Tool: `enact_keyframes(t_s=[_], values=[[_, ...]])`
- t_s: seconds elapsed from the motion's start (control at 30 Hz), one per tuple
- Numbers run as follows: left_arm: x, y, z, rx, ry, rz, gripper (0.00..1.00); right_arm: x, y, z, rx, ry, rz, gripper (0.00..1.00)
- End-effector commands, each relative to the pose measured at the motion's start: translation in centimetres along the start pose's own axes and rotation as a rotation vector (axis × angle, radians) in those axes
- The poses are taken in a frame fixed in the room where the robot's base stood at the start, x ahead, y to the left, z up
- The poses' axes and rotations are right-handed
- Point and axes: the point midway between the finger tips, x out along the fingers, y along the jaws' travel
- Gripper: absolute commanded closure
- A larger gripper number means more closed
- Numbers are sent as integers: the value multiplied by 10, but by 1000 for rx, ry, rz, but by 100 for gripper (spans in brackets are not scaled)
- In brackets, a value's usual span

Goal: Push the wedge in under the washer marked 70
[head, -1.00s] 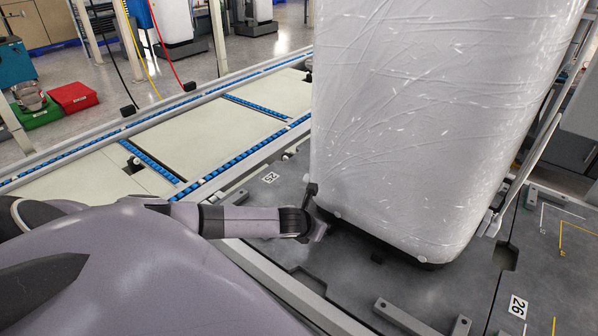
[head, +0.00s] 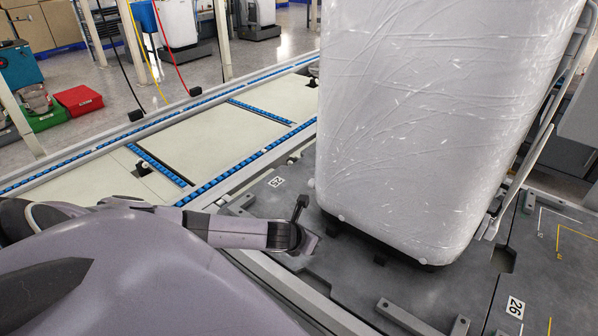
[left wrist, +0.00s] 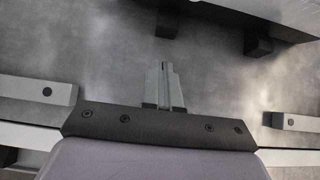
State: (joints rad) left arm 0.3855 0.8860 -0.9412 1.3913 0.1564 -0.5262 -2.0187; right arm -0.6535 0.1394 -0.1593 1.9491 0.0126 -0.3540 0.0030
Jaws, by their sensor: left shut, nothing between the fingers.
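A tall washer (head: 430,120) wrapped in clear film stands on the dark grey floor plate in the head view. I see no number 70 on the sides that show. Two small dark blocks sit at its lower edge, a left block (head: 334,226) and a right block (head: 381,258). They also show in the left wrist view, the left block (left wrist: 168,22) and the right block (left wrist: 257,42). I cannot tell which is the wedge. My left gripper (head: 308,243) is shut and empty, low over the plate, left of the washer and apart from both blocks. Its fingers (left wrist: 163,72) point toward the left block.
A label 25 (head: 276,181) and a label 26 (head: 515,307) mark the plate. Low grey brackets (head: 410,318) stand at the front. A conveyor with blue rollers (head: 232,175) runs along the left. Bare plate lies between my left gripper and the washer.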

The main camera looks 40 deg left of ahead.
Motion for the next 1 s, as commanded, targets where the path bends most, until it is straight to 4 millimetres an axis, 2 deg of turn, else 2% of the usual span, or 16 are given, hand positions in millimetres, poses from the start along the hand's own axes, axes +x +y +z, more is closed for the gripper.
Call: enact_keyframes(t_s=[0.3,0.5,0.9,1.0], values=[[-46,0,0,2,1,1,100,-5,0,-10,-1,5,1,57],[-65,0,0,0,1,1,100,-6,0,-12,-1,5,0,57],[-72,0,0,-2,0,0,100,-6,0,-12,-1,5,1,57],[-72,-10,-5,-43,6,-20,100,-6,0,-12,-1,5,1,57]])
